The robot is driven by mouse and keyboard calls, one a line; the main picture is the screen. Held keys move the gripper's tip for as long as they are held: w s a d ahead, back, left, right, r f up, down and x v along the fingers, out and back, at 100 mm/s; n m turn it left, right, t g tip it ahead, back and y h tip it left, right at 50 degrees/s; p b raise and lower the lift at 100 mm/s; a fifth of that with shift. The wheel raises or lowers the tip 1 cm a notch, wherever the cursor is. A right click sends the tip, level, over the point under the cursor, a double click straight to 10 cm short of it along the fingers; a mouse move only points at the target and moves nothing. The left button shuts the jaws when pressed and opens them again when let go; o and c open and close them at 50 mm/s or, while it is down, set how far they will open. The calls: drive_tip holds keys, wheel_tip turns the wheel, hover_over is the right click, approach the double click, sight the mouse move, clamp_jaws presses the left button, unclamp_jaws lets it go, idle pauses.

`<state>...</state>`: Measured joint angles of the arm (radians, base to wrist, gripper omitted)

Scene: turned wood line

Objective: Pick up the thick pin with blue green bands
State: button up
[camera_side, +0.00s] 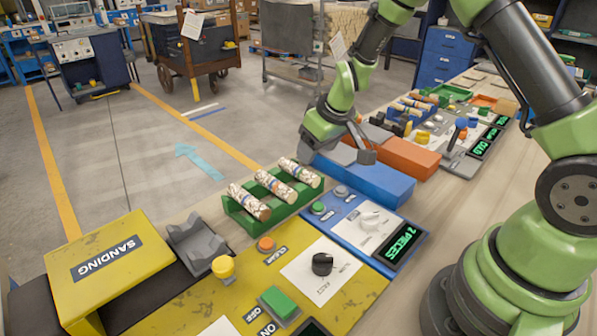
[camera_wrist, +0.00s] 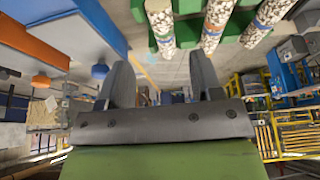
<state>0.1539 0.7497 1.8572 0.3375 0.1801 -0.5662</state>
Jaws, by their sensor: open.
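Three speckled white-and-brown pins lie side by side, tilted, on a green rack (camera_side: 240,222) in the side view: a left pin (camera_side: 247,200), a middle pin (camera_side: 275,187) and a right pin (camera_side: 300,172). Narrow coloured bands show on them, some bluish, but I cannot tell which pin is the thick one with blue green bands. In the wrist view parts of the pins hang in at the top edge, with one pin (camera_wrist: 214,22) at the centre. My gripper (camera_side: 367,150) is open and empty, above and to the right of the rack. Its two fingers (camera_wrist: 160,75) stand apart in the wrist view.
A blue block (camera_side: 370,180) and an orange block (camera_side: 405,155) lie beside my gripper. A blue control panel (camera_side: 345,222) adjoins the rack. A yellow sanding machine (camera_side: 105,265) and its panel stand in front. A grey cradle (camera_side: 197,243) lies left of the rack.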

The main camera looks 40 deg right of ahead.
sight(302, 169)
drive_tip(key=x, duration=0.3)
drive_tip(key=shift+w+a+x, duration=0.1)
drive_tip(key=shift+w+x, duration=0.05)
drive_tip(key=shift+x, duration=1.2)
drive_tip(key=shift+w+a+x, duration=0.1)
drive_tip(key=shift+w+x, duration=0.05)
drive_tip(key=shift+x, duration=1.15)
drive_tip(key=shift+r, duration=0.1)
drive_tip(key=shift+c, duration=0.4)
drive_tip(key=c, duration=0.9)
